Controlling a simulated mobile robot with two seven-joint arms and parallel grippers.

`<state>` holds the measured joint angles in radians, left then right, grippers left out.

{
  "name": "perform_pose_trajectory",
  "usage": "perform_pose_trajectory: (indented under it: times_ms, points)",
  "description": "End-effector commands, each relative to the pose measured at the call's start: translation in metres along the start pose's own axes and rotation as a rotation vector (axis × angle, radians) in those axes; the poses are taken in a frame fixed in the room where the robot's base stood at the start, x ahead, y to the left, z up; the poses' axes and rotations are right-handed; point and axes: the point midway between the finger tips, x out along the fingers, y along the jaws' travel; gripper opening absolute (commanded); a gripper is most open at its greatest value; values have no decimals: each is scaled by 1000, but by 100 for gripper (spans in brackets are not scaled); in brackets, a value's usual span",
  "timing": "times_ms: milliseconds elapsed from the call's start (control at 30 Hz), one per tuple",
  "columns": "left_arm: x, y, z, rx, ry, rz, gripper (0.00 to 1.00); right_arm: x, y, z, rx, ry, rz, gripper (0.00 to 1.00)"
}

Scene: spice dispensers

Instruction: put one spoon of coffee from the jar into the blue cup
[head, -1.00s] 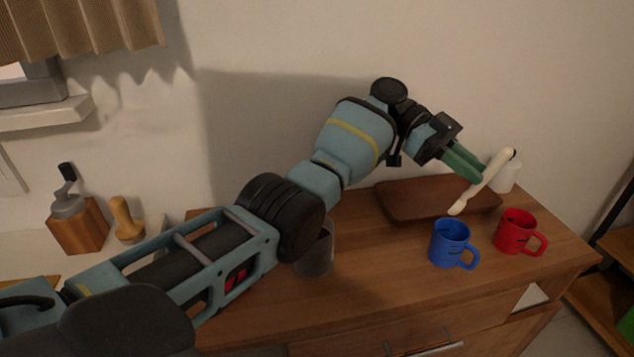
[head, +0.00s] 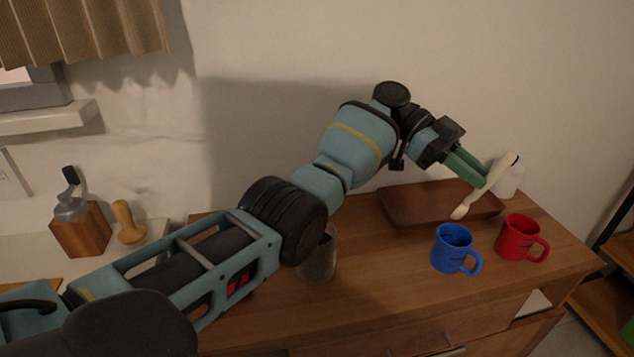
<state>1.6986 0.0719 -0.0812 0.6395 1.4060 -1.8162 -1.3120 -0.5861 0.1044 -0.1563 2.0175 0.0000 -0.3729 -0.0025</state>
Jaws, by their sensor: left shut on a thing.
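My left gripper (head: 480,176) has green fingers and is shut on a cream-coloured spoon (head: 497,171). The spoon is tilted, its lower end just above and behind the blue cup (head: 452,250). Whether the spoon carries coffee cannot be told. The blue cup stands upright on the wooden cabinet top, its handle to the right. A dark glassy container (head: 319,262), possibly the jar, stands partly hidden behind my left arm. My right gripper is not in view.
A red cup (head: 518,237) stands right of the blue one. A brown wooden tray (head: 412,207) lies behind them, and a white container (head: 511,182) stands at the back right. A grinder (head: 80,226) and a wooden tamper (head: 127,222) stand on the left counter.

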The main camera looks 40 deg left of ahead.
Motion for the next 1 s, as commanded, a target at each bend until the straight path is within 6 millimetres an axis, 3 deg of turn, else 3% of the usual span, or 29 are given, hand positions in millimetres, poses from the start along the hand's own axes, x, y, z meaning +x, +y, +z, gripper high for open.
perform_pose_trajectory:
  times_ms: [533,1000]
  points:
    - [-14,0,-43,3,0,-1,0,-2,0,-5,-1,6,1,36]
    - [-15,0,-45,1,0,0,0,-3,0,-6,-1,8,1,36]
